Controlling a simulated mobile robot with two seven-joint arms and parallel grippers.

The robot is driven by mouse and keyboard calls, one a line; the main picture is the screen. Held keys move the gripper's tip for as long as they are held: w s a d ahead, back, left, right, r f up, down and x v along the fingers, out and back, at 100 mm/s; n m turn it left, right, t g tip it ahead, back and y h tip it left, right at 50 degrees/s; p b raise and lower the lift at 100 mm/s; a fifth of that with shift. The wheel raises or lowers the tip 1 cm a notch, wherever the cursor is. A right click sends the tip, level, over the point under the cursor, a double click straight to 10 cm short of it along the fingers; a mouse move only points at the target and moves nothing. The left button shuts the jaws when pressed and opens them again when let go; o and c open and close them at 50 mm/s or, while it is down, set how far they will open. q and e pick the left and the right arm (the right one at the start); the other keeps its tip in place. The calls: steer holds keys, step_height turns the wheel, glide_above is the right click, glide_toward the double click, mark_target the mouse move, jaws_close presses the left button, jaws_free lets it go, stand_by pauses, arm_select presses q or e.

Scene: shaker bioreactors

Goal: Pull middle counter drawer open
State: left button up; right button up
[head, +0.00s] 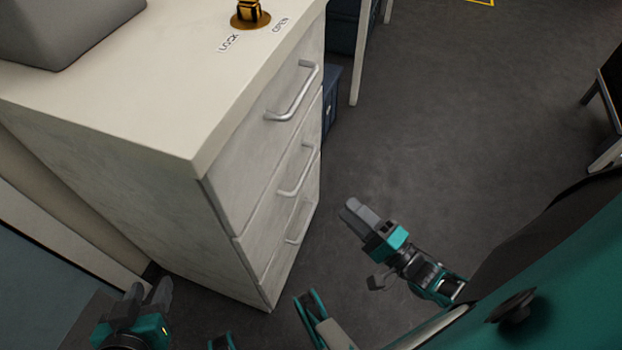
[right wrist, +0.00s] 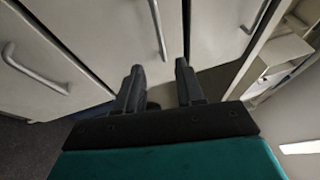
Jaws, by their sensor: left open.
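The white counter (head: 185,120) has three stacked drawers with silver bar handles. The middle drawer (head: 262,205) looks flush with the drawers above and below. Its handle (head: 300,172) is in clear view; in the right wrist view the middle handle (right wrist: 158,30) is just beyond the fingertips. My right gripper (head: 352,212) is right of the drawer fronts, apart from the handles. In the right wrist view its fingers (right wrist: 158,75) are spread with nothing between them. My left gripper (head: 148,292) is open and empty at the lower left, near the counter's side.
The top handle (head: 293,92) and bottom handle (head: 299,222) are close above and below the middle one. A gold switch (head: 250,14) marked LOCK and OPEN and a grey box (head: 65,25) are on the countertop.

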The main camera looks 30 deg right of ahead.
steer(key=b+x, duration=0.1)
steer(key=x, duration=1.1)
steer(key=shift+w, duration=0.25)
jaws_close()
